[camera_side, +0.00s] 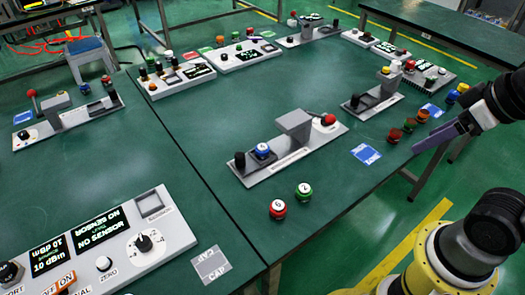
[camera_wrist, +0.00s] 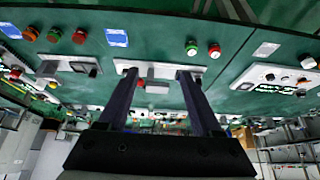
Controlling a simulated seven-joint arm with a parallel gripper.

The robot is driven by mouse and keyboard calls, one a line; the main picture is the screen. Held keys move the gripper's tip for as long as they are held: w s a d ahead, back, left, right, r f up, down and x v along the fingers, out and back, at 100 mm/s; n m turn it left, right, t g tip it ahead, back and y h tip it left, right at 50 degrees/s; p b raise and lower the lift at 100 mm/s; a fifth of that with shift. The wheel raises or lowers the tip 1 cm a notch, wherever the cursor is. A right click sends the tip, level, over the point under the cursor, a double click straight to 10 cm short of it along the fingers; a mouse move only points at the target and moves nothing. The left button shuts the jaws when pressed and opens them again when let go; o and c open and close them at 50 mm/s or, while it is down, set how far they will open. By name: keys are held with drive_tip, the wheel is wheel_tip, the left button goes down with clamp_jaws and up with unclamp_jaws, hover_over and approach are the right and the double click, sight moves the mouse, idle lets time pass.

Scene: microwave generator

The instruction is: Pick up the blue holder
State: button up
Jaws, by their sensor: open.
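Several blue things could be the blue holder, and I cannot tell which is meant. A blue round piece (camera_side: 262,150) sits on the middle grey fixture (camera_side: 285,155), next to a black knob. A flat blue square (camera_side: 366,153) with white marks lies on the table right of that fixture. Another blue square (camera_side: 431,110) lies farther right. A blue square (camera_wrist: 117,38) also shows in the wrist view. My gripper (camera_side: 422,147) is at the right table edge, its dark purple fingers pointing left. In the wrist view my gripper (camera_wrist: 157,72) is open, with nothing held between its fingers.
Red and green round pieces (camera_side: 409,125) stand near my gripper. A red piece (camera_side: 278,209) and a green piece (camera_side: 304,192) stand at the front of the table. A large panel (camera_side: 100,250) with displays is at front left. The green table (camera_side: 170,150) has open room at centre left.

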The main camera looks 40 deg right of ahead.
drive_tip(key=o, duration=0.3)
